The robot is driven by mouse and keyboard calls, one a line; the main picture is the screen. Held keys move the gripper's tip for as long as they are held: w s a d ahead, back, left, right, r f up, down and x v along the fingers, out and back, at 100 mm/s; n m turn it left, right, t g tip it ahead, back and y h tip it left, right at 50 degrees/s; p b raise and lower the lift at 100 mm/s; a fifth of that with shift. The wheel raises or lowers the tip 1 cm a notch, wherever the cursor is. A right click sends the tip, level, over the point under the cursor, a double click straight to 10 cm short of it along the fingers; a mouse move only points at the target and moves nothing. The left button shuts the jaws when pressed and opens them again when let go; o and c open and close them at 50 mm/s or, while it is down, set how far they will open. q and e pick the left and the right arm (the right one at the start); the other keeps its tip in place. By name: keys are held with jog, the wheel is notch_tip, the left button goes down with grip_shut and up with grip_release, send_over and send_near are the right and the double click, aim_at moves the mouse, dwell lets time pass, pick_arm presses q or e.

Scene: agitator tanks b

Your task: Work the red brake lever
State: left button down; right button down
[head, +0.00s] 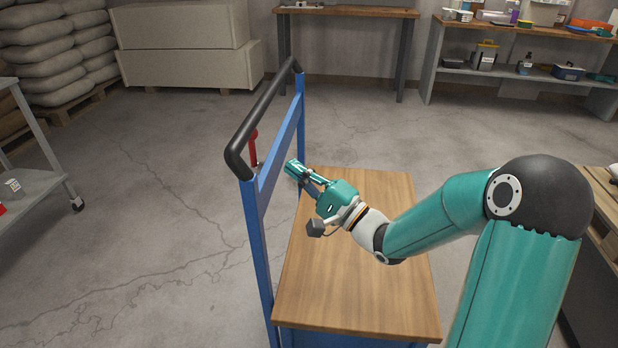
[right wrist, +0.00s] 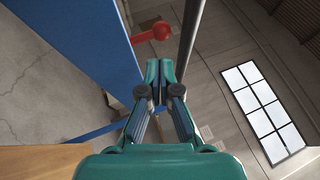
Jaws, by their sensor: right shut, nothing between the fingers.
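The red brake lever (head: 253,148) stands behind the blue frame of a cart (head: 282,143), under its black handlebar. In the right wrist view the lever's red ball knob (right wrist: 161,30) and part of its shaft show beyond the fingertips, beside the blue frame (right wrist: 75,60). My right gripper (head: 291,168) is shut and empty, on the near side of the frame above the wooden deck; it also shows in the right wrist view (right wrist: 159,66). A gap shows between its tips and the knob. The lever's lower part is hidden by the frame. My left gripper is not in view.
The cart's wooden deck (head: 355,285) is bare. The black handlebar (head: 262,115) runs along the top of the frame. A grey shelf cart (head: 35,185) stands at the left. Benches (head: 345,12) and crates (head: 185,50) line the back. The floor left of the cart is clear.

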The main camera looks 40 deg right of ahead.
aim_at(254, 139)
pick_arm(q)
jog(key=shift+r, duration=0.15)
pick_arm(e)
jog(key=x, duration=0.8)
jog(key=shift+w+r, duration=0.1)
jog(key=shift+w, duration=0.25)
jog(key=shift+w+a+r, duration=0.2)
jog(key=shift+w+a, duration=0.2)
